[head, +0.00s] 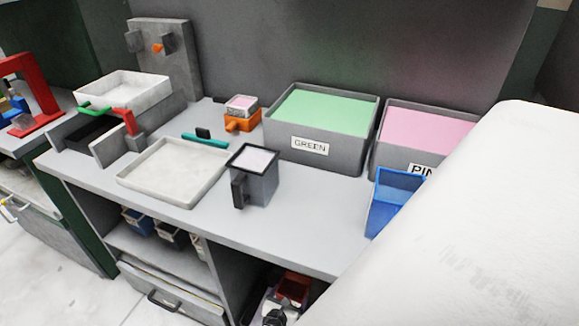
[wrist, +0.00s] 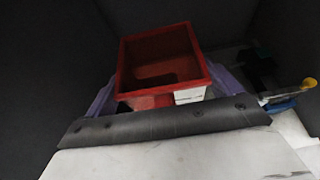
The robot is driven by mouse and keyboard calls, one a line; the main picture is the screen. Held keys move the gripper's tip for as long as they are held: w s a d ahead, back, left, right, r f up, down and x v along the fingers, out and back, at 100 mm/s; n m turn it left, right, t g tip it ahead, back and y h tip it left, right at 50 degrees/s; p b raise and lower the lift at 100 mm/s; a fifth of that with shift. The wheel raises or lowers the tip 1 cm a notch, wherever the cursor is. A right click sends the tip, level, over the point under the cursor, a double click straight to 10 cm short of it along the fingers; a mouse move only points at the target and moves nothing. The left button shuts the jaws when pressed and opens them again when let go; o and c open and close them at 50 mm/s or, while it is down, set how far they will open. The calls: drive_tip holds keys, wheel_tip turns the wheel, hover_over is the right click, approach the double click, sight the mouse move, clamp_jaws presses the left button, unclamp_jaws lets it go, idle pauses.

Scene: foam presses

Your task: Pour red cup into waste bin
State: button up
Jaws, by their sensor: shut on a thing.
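The red cup (wrist: 165,62) is square and shows in the middle of the wrist view, with its open top facing the camera. Its inside looks dark red, and I cannot tell whether anything is in it. My gripper (wrist: 165,97) is shut on it, with a purple finger on each side. In the head view the red cup (head: 292,288) is low at the bottom, below the worktop's front edge, partly hidden by my arm. I cannot make out a waste bin for certain; dark walls (wrist: 50,70) surround the cup in the wrist view.
The worktop (head: 270,230) above holds a grey cup (head: 262,183) with pale contents, a white tray (head: 175,180), a GREEN bin (head: 345,150), a pink bin (head: 395,158) and a blue container (head: 385,205). My white arm covers the lower right.

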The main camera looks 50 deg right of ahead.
drive_tip(key=shift+r, duration=0.15)
wheel_tip(320, 180, up, 3)
drive_tip(key=p, duration=0.3)
idle(0.4)
